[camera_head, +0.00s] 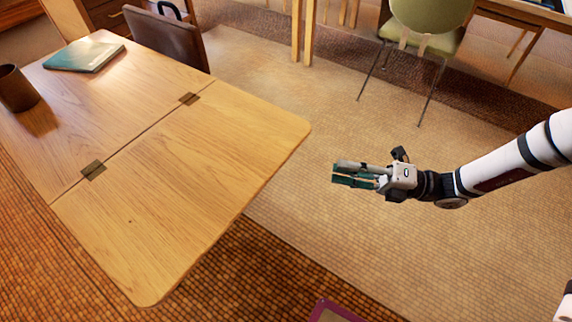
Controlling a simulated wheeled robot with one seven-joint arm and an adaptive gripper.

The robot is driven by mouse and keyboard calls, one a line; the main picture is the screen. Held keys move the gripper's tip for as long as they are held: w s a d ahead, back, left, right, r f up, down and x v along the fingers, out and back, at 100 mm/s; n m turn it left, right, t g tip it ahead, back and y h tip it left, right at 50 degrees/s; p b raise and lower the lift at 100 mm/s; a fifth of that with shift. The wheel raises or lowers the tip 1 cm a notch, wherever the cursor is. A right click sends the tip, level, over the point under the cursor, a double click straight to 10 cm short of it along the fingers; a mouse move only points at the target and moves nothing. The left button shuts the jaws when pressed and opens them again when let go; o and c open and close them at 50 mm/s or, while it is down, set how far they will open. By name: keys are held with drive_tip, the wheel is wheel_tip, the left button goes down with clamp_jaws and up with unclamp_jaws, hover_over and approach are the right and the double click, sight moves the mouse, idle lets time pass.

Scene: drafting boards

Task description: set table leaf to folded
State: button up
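The table leaf (190,170) is a light wooden panel with rounded outer corners. It lies level with the fixed table top (120,90), joined along a seam by two dark metal hinges, a far hinge (189,98) and a near hinge (93,169). My gripper (345,175) is to the right of the leaf's outer edge, apart from it, over the floor. Its dark green fingers point left toward the leaf. The fingers look close together, and the gap between them is too small in this view to judge. I see nothing held in it.
A dark mug (16,90) and a teal book (84,57) lie on the fixed top. A green chair (428,22) stands at the back right. The tan carpet (300,235) beside the leaf is clear.

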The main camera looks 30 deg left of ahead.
sight(284, 156)
drive_tip(key=shift+m+t+y, duration=0.3)
drive_tip(key=shift+m+y, duration=0.2)
drive_tip(key=shift+m, duration=0.4)
drive_tip(key=b+x, duration=0.1)
drive_tip(key=x, duration=0.3)
drive_tip(key=f+b+x, duration=0.1)
drive_tip(key=b+x, duration=0.1)
drive_tip(key=x, duration=0.3)
drive_tip(key=f+b+x, duration=0.1)
drive_tip(key=x, duration=0.4)
drive_tip(key=shift+w+a+f, duration=0.1)
drive_tip(key=shift+w+a, duration=0.2)
drive_tip(key=shift+w, duration=0.1)
clamp_jaws()
